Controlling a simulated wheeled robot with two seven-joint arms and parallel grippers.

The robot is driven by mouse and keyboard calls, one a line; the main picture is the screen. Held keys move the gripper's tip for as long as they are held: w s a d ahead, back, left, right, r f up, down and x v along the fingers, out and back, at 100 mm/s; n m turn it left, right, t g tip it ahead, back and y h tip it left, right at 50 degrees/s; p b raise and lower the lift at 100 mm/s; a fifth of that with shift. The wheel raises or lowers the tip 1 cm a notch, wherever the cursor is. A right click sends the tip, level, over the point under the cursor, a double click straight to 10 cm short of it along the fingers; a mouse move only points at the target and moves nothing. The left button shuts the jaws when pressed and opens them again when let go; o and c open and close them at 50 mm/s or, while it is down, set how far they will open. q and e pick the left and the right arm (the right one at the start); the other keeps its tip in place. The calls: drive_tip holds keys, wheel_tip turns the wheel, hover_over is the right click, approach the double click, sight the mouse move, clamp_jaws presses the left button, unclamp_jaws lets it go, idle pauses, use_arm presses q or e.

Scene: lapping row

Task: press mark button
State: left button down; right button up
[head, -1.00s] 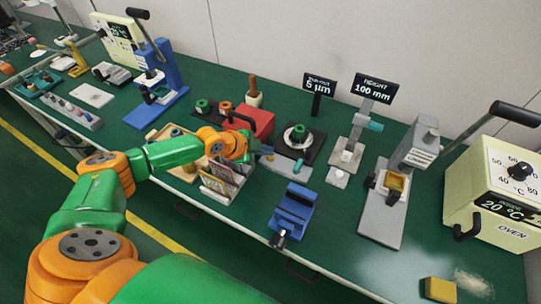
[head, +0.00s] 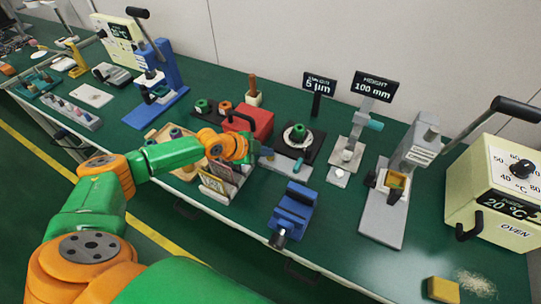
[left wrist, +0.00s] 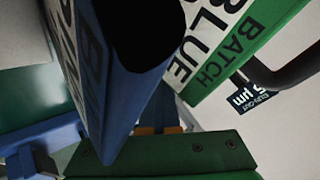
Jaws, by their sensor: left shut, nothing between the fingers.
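My left gripper (head: 265,152) is shut and empty. It is at the left front corner of the runout gauge (head: 297,137), which has a black base, a round plate and a green ring on it. A pale grey strip (head: 290,168) lies along the gauge's front. I cannot make out a mark button; any small part near the fingertips is hidden or too small to tell. In the left wrist view, cards with BLUE and BATCH lettering (left wrist: 235,50) fill much of the picture close to the camera. My right gripper is not in view.
A card rack (head: 216,188) stands just below my left wrist, and a red box (head: 250,120) behind it. A blue vise (head: 293,208) is in front of the gauge. A height gauge (head: 350,145) stands to the right.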

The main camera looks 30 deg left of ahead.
use_arm(q)
drive_tip(key=shift+s+f, duration=0.2)
drive_tip(key=shift+f, duration=0.15)
drive_tip(key=shift+r, duration=0.1)
idle(0.3)
drive_tip(key=shift+w+a+r+p, duration=0.2)
drive_tip(key=shift+w+r+p, duration=0.05)
drive_tip(key=shift+r, duration=0.2)
drive_tip(key=shift+w+a+r+p, duration=0.15)
drive_tip(key=shift+w+r+p, duration=0.05)
drive_tip(key=shift+r, duration=0.2)
drive_tip(key=shift+r, duration=0.15)
wheel_tip(320, 180, up, 5)
drive_tip(key=p, duration=0.4)
